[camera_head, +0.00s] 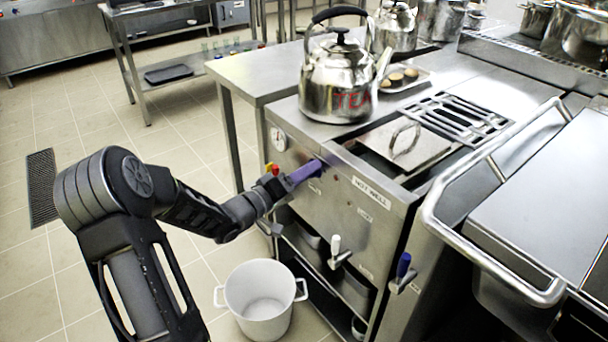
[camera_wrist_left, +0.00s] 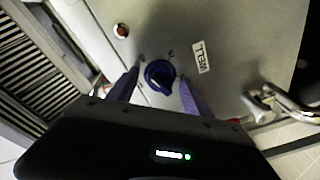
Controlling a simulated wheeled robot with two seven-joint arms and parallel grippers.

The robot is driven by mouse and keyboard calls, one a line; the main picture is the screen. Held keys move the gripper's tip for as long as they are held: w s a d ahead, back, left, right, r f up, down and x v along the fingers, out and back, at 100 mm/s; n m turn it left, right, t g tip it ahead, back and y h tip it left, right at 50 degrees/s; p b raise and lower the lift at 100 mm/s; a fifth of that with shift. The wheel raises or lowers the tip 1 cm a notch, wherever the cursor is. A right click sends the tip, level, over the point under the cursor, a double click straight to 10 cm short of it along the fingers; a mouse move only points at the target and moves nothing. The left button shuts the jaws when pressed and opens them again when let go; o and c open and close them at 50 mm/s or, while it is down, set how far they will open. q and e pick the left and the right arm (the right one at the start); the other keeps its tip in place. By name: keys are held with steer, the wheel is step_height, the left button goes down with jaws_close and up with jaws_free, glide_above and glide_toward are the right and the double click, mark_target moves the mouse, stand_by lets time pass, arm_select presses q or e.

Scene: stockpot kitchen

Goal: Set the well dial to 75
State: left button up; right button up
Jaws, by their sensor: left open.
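The blue well dial (camera_wrist_left: 160,76) is on the steel front panel, beside a label (camera_wrist_left: 200,57) reading WELL in the left wrist view. Small marks surround it, too small to read, so I cannot tell its setting. My left gripper (camera_wrist_left: 159,82) is open, with one purple finger on each side of the dial; I cannot tell if they touch it. In the head view my left gripper (camera_head: 303,173) reaches the panel (camera_head: 325,215) below the kettle, and its fingers mostly hide the dial.
A TEA kettle (camera_head: 339,85) stands on the counter above. A gauge (camera_head: 278,139) is left of the gripper. White-handled (camera_head: 336,246) and blue-handled (camera_head: 403,266) taps stick out to the right. A white pot (camera_head: 262,302) stands on the floor below. A red light (camera_wrist_left: 121,31) is nearby.

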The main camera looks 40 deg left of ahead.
arm_select(q)
steer(key=shift+c, duration=0.3)
jaws_close()
stand_by(0.3)
steer(key=shift+f+m+b, duration=0.1)
steer(key=shift+m+b, duration=0.2)
steer(key=shift+m, duration=0.1)
steer(key=m+b, duration=0.3)
steer(key=m, duration=0.1)
steer(key=shift+f, duration=0.2)
steer(key=m+h+b, duration=0.1)
steer(key=m+b, duration=0.4)
steer(key=m, duration=0.1)
steer(key=shift+f+t, duration=0.1)
steer(key=shift+t, duration=0.3)
steer(key=shift+m+b, duration=1.55)
steer(key=shift+m, duration=0.45)
steer(key=shift+r+h, duration=0.2)
steer(key=shift+h, duration=0.2)
